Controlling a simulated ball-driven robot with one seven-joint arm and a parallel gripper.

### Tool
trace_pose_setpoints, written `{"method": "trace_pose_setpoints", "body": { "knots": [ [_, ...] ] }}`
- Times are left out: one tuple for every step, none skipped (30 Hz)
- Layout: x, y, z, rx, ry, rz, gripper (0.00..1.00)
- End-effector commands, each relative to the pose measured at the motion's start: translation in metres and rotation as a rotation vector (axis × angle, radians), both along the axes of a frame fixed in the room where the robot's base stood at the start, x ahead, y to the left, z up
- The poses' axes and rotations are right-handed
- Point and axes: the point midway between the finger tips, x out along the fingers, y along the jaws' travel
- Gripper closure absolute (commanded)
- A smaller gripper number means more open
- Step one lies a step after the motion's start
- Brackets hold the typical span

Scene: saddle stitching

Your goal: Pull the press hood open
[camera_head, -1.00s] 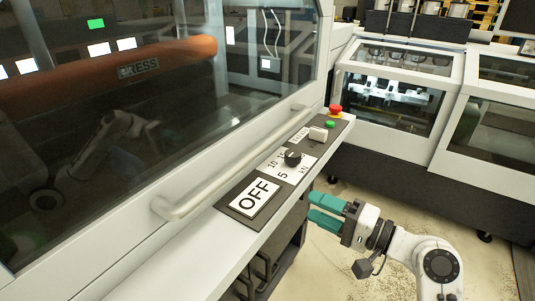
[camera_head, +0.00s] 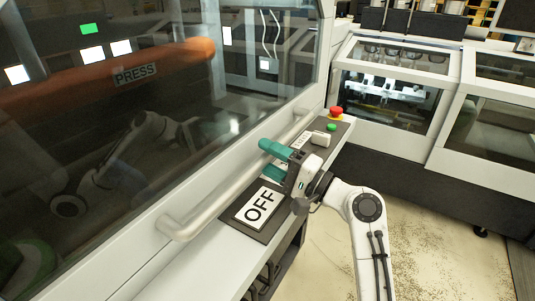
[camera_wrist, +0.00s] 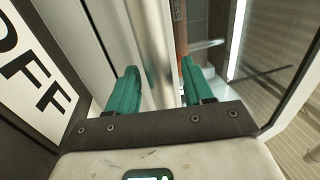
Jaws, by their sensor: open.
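The press hood (camera_head: 110,110) is a large tilted glass pane in a white frame, with an orange roller marked PRESS behind it. It appears shut. A long pale bar handle (camera_head: 205,207) runs along its lower edge. My gripper (camera_head: 270,160) has green fingers and is at the handle's middle, above the control panel. In the wrist view the handle (camera_wrist: 150,45) runs between the two open fingers (camera_wrist: 155,85). The fingers stand apart on either side of it; contact is not visible.
Another glazed machine (camera_head: 390,95) stands at the right. The floor (camera_head: 440,240) in front is clear.

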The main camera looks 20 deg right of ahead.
Motion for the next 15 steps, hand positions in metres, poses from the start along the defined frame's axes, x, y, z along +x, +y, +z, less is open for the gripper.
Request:
{"method": "trace_pose_setpoints", "body": {
  "knots": [
    [0.0021,0.0018,0.0007,0.000,0.000,0.001,0.49],
    [0.0028,0.0023,0.0008,0.000,0.000,0.001,0.49],
    [0.0034,0.0027,0.0009,-0.001,0.000,0.000,0.49],
    [0.0036,0.0027,0.0008,-0.001,0.000,0.000,0.49],
    [0.0037,0.0028,0.0007,-0.001,0.000,0.000,0.49],
    [0.0037,0.0028,0.0007,-0.001,0.000,0.000,0.49],
    [0.0036,0.0028,0.0006,-0.001,0.000,0.000,0.49],
    [0.0036,0.0027,0.0006,-0.001,0.000,0.000,0.49],
    [0.0036,0.0027,0.0006,-0.001,0.000,0.000,0.49],
    [0.0035,0.0027,0.0006,-0.001,0.000,0.000,0.49],
    [0.0035,0.0027,0.0006,-0.001,0.000,0.000,0.51],
    [0.0034,0.0026,0.0005,-0.001,0.000,0.000,0.54],
    [0.0034,0.0026,0.0005,-0.001,0.000,0.000,0.57],
    [0.0033,0.0025,0.0005,-0.001,0.000,0.000,0.60],
    [0.0033,0.0025,0.0005,-0.001,0.000,0.000,0.64]
  ]
}}
